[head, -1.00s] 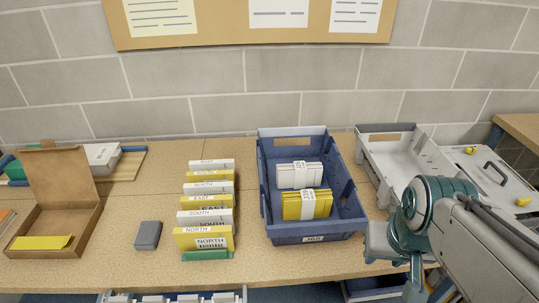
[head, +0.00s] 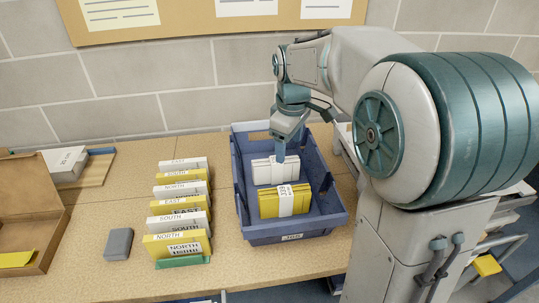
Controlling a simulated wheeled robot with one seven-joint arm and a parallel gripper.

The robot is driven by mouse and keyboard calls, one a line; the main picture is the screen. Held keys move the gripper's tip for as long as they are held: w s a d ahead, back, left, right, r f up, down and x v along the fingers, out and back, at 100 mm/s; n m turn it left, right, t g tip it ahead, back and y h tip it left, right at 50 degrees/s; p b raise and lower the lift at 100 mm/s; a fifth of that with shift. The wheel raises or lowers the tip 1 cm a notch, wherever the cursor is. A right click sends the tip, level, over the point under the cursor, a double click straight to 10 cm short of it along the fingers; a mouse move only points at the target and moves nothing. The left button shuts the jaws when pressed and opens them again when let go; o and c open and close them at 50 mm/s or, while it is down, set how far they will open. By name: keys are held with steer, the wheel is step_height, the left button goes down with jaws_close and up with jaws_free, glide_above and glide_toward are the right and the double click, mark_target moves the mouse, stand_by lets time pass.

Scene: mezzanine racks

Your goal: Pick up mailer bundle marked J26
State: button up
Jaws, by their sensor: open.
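A blue tote (head: 283,233) on the table holds two banded mailer bundles. The white bundle (head: 262,173) lies toward the back, and the yellow bundle (head: 268,206) lies in front of it. Each has a white paper band with print too small to read surely. The tote's front tag (head: 292,237) is also too small to read surely. My gripper (head: 279,156) points down over the white bundle, with its fingertips at or just above it; I cannot tell if they touch. It is open and hides part of the white bundle and its band.
A row of white and yellow direction cards (head: 182,222) stands left of the tote, beside a grey block (head: 118,244). An open cardboard box (head: 48,226) is at the far left. My arm covers much of the right side, including most of a grey tray.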

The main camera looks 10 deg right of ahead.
steer(key=w+f+n, duration=0.3)
steer(key=w, duration=0.4)
steer(key=n+g, duration=0.1)
steer(key=n, duration=0.4)
glide_above(276, 165)
steer(key=w, duration=0.2)
step_height(276, 165, down, 6)
steer(key=f, duration=0.7)
steer(key=shift+d+f, duration=0.3)
steer(key=shift+d, duration=0.05)
steer(key=shift+w+a+f+p, duration=0.1)
steer(key=shift+f+p, duration=0.05)
steer(key=shift+f, duration=1.25)
steer(key=shift+w+f+p, duration=0.1)
steer(key=shift+f+p, duration=0.05)
steer(key=shift+f, duration=1.25)
steer(key=c, duration=1.1)
